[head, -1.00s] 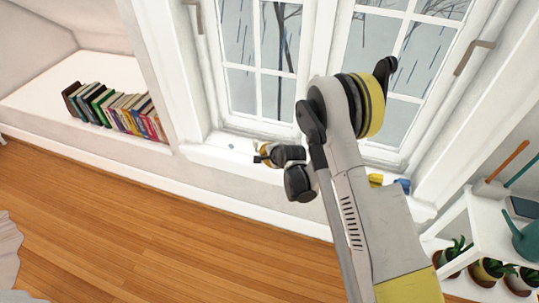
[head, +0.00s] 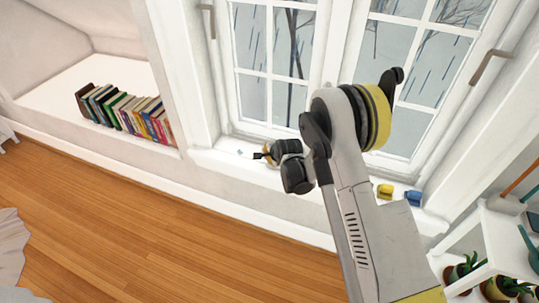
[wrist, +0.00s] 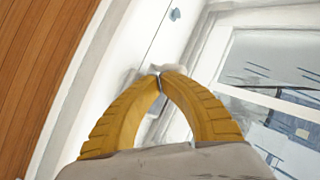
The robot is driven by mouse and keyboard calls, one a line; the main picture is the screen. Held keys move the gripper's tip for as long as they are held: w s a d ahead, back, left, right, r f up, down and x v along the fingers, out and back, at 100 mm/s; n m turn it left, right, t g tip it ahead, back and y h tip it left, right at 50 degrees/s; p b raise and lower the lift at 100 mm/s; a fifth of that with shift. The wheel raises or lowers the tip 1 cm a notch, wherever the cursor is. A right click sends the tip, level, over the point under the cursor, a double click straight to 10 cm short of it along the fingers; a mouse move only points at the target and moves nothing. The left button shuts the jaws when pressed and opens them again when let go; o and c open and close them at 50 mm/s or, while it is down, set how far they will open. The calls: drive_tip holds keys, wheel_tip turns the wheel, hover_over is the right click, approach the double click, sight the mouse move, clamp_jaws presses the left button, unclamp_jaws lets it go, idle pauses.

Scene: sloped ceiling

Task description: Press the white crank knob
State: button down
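My gripper (wrist: 159,78) has two ribbed yellow fingers that arch together, and their tips meet in the wrist view. A small whitish, rounded piece (wrist: 173,68) shows just past the fingertips. It may be the white crank knob, but it is partly hidden by the fingers, and I cannot tell whether they touch it. In the head view my gripper (head: 260,156) is low over the white window sill (head: 218,163), left of my arm. The knob cannot be made out there.
A small blue-grey piece (wrist: 174,14) lies on the sill beyond my fingers. The window (head: 275,60) stands behind the sill. A yellow cup (head: 384,191) and a blue cup (head: 413,198) are on the sill at right. Books (head: 125,112) stand at left. The wooden floor (head: 120,215) is open.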

drive_tip(key=shift+a+r+g+h, duration=0.15)
drive_tip(key=shift+g+h, duration=0.15)
drive_tip(key=shift+h, duration=0.3)
drive_tip(key=shift+a+n+h+p, duration=0.1)
drive_tip(key=shift+n+h+p, duration=0.2)
